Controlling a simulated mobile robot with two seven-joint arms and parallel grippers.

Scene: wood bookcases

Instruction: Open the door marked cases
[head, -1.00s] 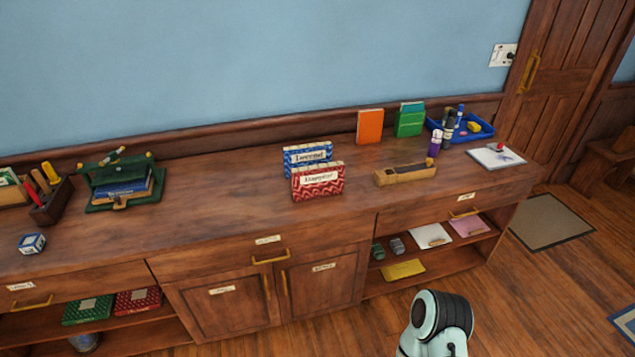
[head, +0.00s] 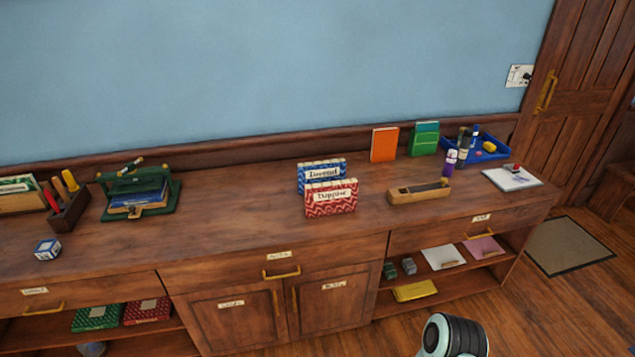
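Two shut wooden cupboard doors sit under the middle of the counter in the head view. The left door (head: 232,325) has a small label (head: 231,304) that may read "Cases", but the lettering is too blurred to be sure. The right door (head: 330,308) has its own label (head: 334,285), also unreadable. Upright brass handles (head: 277,303) and (head: 294,300) flank the gap between the doors. Part of my arm shows at the bottom, right of the doors. Neither gripper is in view.
The counter (head: 240,220) holds a red box (head: 331,198), a blue box (head: 321,175), a green press (head: 139,194) and a blue tray (head: 490,150). A drawer (head: 330,264) sits above the doors. Open shelves flank the cupboard.

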